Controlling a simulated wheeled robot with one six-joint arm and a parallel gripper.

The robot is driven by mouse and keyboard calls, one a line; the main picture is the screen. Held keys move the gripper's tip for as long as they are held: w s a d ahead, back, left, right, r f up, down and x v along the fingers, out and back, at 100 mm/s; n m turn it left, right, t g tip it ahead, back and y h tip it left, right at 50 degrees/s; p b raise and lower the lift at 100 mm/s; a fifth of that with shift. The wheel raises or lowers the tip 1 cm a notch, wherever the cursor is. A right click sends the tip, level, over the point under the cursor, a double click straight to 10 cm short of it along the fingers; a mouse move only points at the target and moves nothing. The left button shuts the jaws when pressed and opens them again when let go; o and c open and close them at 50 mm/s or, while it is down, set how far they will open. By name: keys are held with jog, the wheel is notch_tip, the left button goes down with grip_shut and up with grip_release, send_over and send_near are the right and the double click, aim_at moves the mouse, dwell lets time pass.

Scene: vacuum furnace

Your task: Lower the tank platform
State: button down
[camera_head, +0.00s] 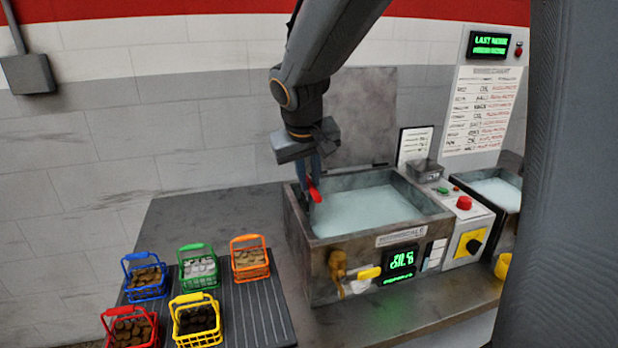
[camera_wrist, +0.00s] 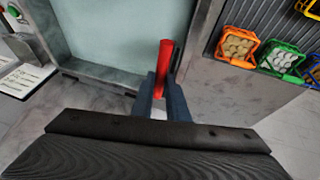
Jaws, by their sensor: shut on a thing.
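The tank (camera_head: 330,260) is an open metal box filled with pale blue-green liquid, with its lid raised behind it. A red handle (camera_head: 314,190) stands at the tank's left rim. In the wrist view the red handle (camera_wrist: 163,68) rises between the blue-grey fingers. My gripper (camera_head: 311,180) is shut on the red handle, pointing down over the tank's left side; it also shows in the wrist view (camera_wrist: 160,88). The tank platform cannot be made out under the liquid.
Several coloured baskets of parts, such as the orange basket (camera_head: 250,258), stand on a ribbed dark mat (camera_head: 250,310) at left. A brass tap (camera_head: 338,268) juts from the tank front. A control box with a red button (camera_head: 464,202) stands at right, beside a second tank (camera_head: 492,186).

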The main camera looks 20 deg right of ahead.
jog(key=shift+s+f, duration=0.1)
jog(key=shift+f, duration=0.25)
jog(key=c, duration=1.7)
grip_release()
jog(key=shift+r, duration=0.1)
jog(key=b+v, duration=0.1)
jog(key=v, duration=0.6)
jog(key=shift+r+b, duration=0.3)
jog(key=shift+b, duration=0.05)
jog(key=shift+s, duration=0.15)
